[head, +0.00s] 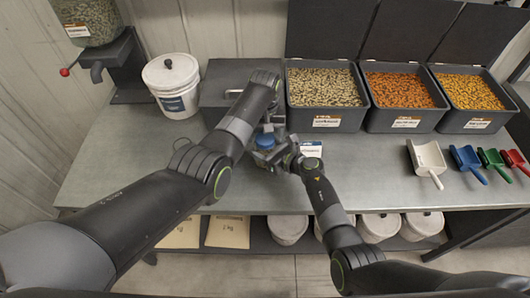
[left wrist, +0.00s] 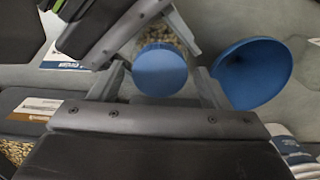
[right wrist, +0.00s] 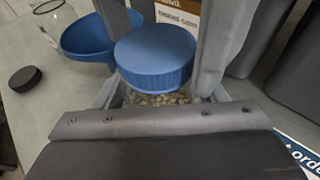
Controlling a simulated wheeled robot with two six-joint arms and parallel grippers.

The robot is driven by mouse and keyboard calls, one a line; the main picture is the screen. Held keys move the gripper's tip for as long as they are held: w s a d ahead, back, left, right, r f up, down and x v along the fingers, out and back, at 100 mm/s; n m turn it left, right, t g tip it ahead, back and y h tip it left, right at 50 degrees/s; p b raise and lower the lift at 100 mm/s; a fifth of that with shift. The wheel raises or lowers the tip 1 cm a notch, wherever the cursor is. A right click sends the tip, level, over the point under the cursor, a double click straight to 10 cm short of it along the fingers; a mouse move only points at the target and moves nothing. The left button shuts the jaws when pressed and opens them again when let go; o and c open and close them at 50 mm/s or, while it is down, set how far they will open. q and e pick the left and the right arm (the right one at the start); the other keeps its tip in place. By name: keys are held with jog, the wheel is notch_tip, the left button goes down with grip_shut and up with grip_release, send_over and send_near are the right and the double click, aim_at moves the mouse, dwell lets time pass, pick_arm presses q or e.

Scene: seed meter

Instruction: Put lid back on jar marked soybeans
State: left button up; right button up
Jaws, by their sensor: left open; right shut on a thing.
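A clear jar of pale seeds (right wrist: 155,99) stands between the fingers of my right gripper (right wrist: 163,93), which is shut on it. The blue lid (right wrist: 155,56) lies level over the jar's mouth; whether it is fully seated I cannot tell. The lid also shows in the head view (head: 265,142) and the left wrist view (left wrist: 160,70). My left gripper (left wrist: 160,78) is open, with its fingers on either side of the lid and gaps between. The jar's own marking is hidden.
A blue funnel (right wrist: 85,40) stands close beside the jar. Behind it are an empty glass jar (right wrist: 48,14) and a black disc (right wrist: 25,78). Seed bins (head: 325,88) line the back; scoops (head: 427,160) lie at right. A white bucket (head: 172,85) stands at left.

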pick_arm(q)
jog(key=c, duration=1)
jog(key=o, duration=1.2)
jog(key=shift+c, duration=0.2)
jog(key=shift+r, duration=0.1)
notch_tip(320, 180, up, 12)
pick_arm(e)
jog(key=o, duration=2)
jog(key=shift+c, duration=0.2)
